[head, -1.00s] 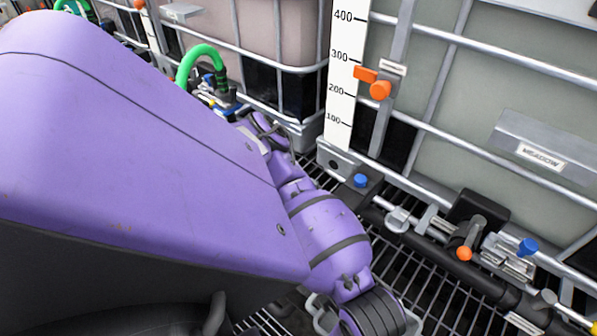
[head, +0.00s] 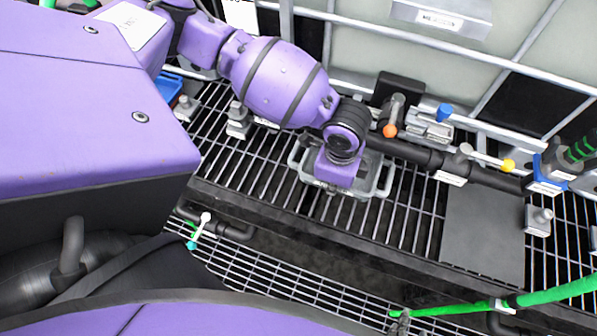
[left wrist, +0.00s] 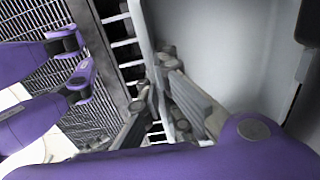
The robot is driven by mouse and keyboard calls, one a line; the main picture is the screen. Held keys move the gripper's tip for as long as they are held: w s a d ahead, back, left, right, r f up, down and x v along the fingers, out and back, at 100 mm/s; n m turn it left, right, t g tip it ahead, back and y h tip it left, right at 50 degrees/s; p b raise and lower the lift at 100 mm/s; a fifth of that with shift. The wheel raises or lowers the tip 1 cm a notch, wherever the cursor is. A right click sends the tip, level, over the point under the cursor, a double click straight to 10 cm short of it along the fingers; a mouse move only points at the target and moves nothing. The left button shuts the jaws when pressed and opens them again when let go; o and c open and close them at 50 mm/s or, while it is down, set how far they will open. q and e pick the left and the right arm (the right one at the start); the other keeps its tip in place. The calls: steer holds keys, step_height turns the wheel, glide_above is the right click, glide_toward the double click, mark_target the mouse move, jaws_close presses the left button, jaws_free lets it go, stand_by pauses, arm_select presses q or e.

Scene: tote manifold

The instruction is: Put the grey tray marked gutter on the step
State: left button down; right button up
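A grey tray (head: 381,184) with looped end handles lies on the upper grating in the head view, partly hidden under my left gripper (head: 338,182). No marking on it is legible. In the left wrist view, my left gripper's fingers (left wrist: 165,105) are on either side of a grey rim or handle bar (left wrist: 143,35) beside a large smooth grey surface. Whether they press on the bar is unclear. A lower mesh step (head: 290,283) runs along the front of the upper grating. My right gripper is not identifiable in either view.
A flat dark grey plate (head: 484,236) lies right of the tray. A black pipe (head: 430,157) with valves runs behind it. A blue container (head: 168,88) is at left. A green hose (head: 545,296) crosses at lower right. A white-handled valve (head: 203,220) stands near the mesh step.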

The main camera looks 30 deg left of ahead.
arm_select(q)
steer(key=shift+w, duration=0.45)
steer(key=shift+w+a+f, duration=0.1)
steer(key=shift+w+f, duration=0.15)
steer(key=shift+f, duration=0.65)
steer(key=shift+w+a+f, duration=0.1)
steer(key=shift+w+f, duration=0.15)
steer(key=shift+f, duration=0.6)
arm_select(e)
steer(key=shift+s+f, duration=0.35)
steer(key=shift+s, duration=0.05)
steer(key=shift+d, duration=0.1)
arm_select(q)
steer(key=shift+f, duration=0.15)
steer(key=c, duration=2)
jaws_free()
arm_select(e)
steer(key=shift+w+r, duration=0.1)
steer(key=shift+r, duration=0.05)
